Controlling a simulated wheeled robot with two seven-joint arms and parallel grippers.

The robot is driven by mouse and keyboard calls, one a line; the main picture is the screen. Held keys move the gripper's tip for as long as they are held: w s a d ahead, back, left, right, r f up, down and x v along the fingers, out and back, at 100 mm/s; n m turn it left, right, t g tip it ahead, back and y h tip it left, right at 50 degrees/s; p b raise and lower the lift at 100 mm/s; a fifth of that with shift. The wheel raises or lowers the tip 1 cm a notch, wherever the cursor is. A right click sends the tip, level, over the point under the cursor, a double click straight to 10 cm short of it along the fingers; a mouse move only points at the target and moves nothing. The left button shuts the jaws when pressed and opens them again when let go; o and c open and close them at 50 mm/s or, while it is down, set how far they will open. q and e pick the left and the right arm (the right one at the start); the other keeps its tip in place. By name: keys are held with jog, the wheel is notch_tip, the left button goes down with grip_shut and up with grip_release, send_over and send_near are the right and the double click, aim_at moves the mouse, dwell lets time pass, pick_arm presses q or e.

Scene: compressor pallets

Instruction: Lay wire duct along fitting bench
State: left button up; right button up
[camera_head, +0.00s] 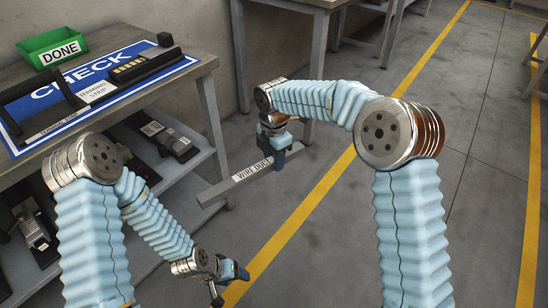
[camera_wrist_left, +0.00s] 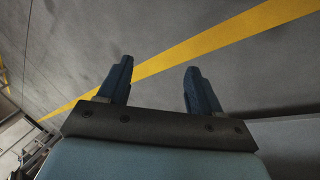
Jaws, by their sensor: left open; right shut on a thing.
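A grey bar labelled WIRE DUCT (camera_head: 223,188) is held in the air in the middle of the head view, beside the bench's right end. My right gripper (camera_head: 279,159) is shut on the duct near its far end, with the label just left of the grip. The fitting bench (camera_head: 207,65) stands at the left, with a blue CHECK mat on top; I cannot tell whether this is the fitting bench that is meant. My left gripper (camera_head: 230,284) is low at the front, away from the duct. In the left wrist view it (camera_wrist_left: 160,88) is open and empty above the floor.
A green DONE bin (camera_head: 39,47) stands at the back of the bench. Dark terminal strips (camera_head: 147,69) lie on the CHECK mat (camera_head: 110,52). Dark parts (camera_head: 163,138) sit on the lower shelf. Another table (camera_head: 285,4) stands at the back. The yellow-lined floor (camera_head: 480,110) at right is clear.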

pick_arm(q)
jog(key=shift+s+a+n+g, duration=0.15)
jog(key=shift+s+n+g, duration=0.3)
jog(key=shift+s, duration=1.15)
